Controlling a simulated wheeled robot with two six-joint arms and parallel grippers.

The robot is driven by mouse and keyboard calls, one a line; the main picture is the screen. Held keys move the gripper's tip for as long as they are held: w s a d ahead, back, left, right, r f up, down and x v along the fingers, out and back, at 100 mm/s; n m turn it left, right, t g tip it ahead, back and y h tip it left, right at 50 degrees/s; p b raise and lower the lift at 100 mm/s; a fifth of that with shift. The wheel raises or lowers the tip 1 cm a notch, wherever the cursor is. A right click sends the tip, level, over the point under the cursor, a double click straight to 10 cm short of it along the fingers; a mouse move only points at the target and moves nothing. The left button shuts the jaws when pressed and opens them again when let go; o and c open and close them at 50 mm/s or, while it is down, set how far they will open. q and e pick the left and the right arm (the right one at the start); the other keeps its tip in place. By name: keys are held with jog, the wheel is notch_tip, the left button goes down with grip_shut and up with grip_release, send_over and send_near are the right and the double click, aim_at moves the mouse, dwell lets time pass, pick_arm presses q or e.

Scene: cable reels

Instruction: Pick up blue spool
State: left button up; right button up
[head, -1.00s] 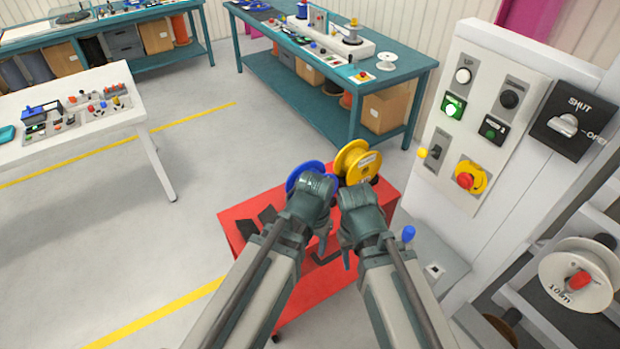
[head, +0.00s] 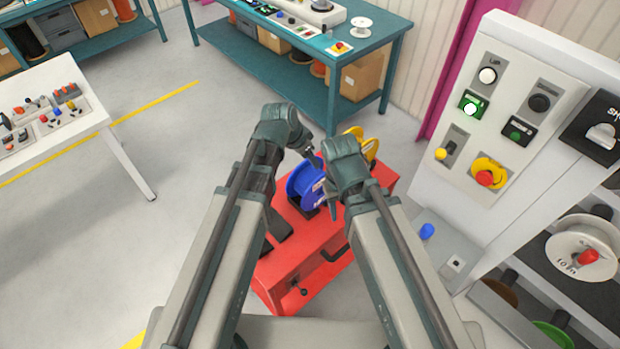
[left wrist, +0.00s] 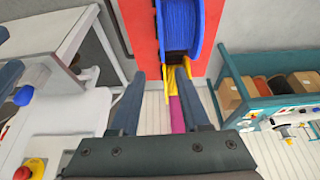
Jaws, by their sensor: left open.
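The blue spool (head: 303,186) stands upright on the red cart (head: 310,250), between my two arms in the head view. It also shows at the top of the left wrist view (left wrist: 180,28), beyond the fingertips. My left gripper (head: 315,158) is open and empty, just above and beside the spool, apart from it. Its two spread fingers show in the left wrist view (left wrist: 158,85). My right gripper (head: 328,190) is at the spool's right side; its jaws are too small and covered to read. Part of the spool's right side is hidden by the right wrist.
A yellow spool (head: 368,146) stands behind the right wrist on the cart. A teal bench (head: 310,60) is behind. Floor left of the cart is clear.

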pick_arm(q)
jog(key=b, duration=0.8)
send_over(321, 175)
jog(key=s+a, duration=0.1)
jog(key=s, duration=0.1)
notch_tip(321, 175, down, 8)
jog(key=b+x, duration=0.5)
jog(key=shift+w+a+f, duration=0.15)
jog(key=shift+a, duration=0.2)
grip_shut()
dwell(0.5)
